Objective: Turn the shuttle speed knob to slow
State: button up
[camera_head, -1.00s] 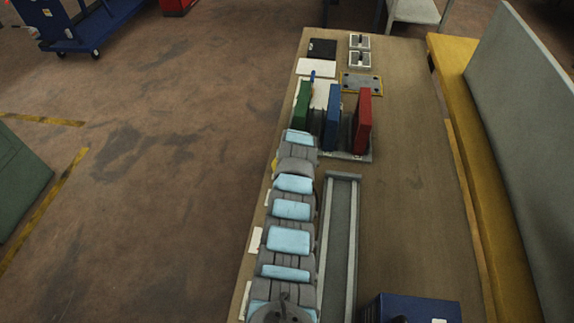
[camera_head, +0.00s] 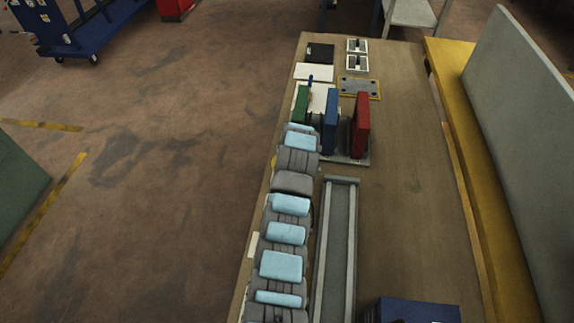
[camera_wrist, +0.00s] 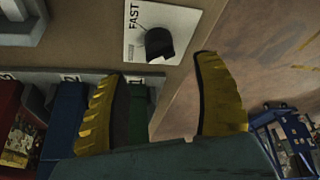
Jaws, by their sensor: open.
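The black shuttle speed knob (camera_wrist: 158,43) sits on a white plate (camera_wrist: 190,22) marked FAST, at the top middle of the wrist view. The rest of the plate's lettering cannot be read. My gripper (camera_wrist: 157,68) is open, with its two yellow fingers spread wide and nothing between them. The knob shows beyond the gap between the fingertips, and neither finger appears to touch it.
Green (camera_head: 301,104), blue (camera_head: 330,122) and red (camera_head: 360,125) binders stand upright in a rack close to the gripper. A grey channel (camera_head: 337,245) runs beside my arm. A blue box (camera_head: 415,310) sits at the near edge. The table's right part is clear.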

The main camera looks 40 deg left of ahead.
jog(key=shift+v, duration=2.15)
jog(key=shift+w, duration=0.1)
